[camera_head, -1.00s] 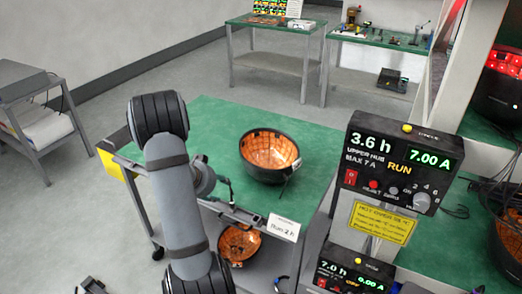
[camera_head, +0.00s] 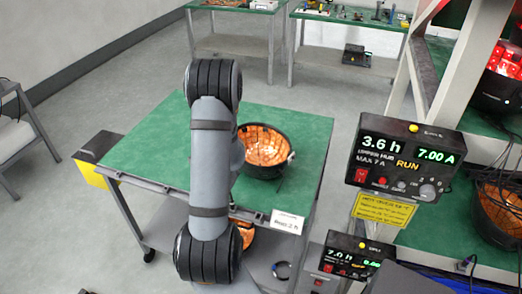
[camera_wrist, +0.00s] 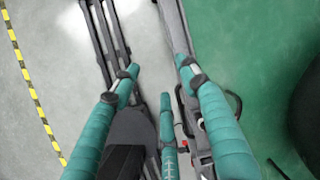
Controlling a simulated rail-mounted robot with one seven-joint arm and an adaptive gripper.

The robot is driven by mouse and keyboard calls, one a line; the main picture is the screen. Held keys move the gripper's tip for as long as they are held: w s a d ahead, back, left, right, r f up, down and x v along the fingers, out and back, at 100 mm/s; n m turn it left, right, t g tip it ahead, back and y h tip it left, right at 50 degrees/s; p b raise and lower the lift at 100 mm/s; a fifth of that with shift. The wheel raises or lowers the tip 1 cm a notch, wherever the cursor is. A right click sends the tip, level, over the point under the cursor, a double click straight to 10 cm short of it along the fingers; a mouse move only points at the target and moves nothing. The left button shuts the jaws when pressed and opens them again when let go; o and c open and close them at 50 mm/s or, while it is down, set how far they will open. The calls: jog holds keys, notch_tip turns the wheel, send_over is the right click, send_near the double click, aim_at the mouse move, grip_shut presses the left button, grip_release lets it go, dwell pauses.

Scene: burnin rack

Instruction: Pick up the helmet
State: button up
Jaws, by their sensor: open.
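A helmet (camera_head: 266,172), a dark bowl lying open side up with an orange padded inside, sits on the green cart top (camera_head: 297,128) in the head view. My arm covers its left edge in the picture. A dark curved shape (camera_wrist: 306,115) at the right edge of the wrist view looks like its rim. My gripper (camera_wrist: 157,78) shows teal fingers spread apart with nothing between them. It is above the cart's edge, left of the dark shape and apart from it. In the head view my gripper is hidden behind my arm.
Another orange-lined helmet (camera_head: 247,237) is on the cart's lower shelf, mostly hidden by my arm. A control box (camera_head: 402,157) reading 3.6 h stands right of the cart. A rack with a red-lit helmet (camera_head: 503,82) and cables is farther right. The cart top is otherwise clear.

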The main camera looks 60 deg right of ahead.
jog(key=s+d+r+m+t+h+p, duration=0.35)
jog(key=d+r+m+t+h, duration=0.3)
jog(key=d+r+m, duration=0.75)
jog(key=shift+n+t, duration=0.3)
jog(key=shift+t, duration=0.05)
jog(key=w+d+f, duration=0.1)
jog(key=f, duration=0.2)
jog(key=w+d+f+b, duration=0.1)
jog(key=w+d+f, duration=0.1)
jog(key=f, duration=0.1)
jog(key=w+d+f+b, duration=0.1)
jog(key=w+d+f, duration=0.1)
jog(key=f, duration=0.1)
jog(key=shift+w+f, duration=0.1)
jog(key=shift+f, duration=0.3)
grip_shut()
jog(key=shift+a+r, duration=0.1)
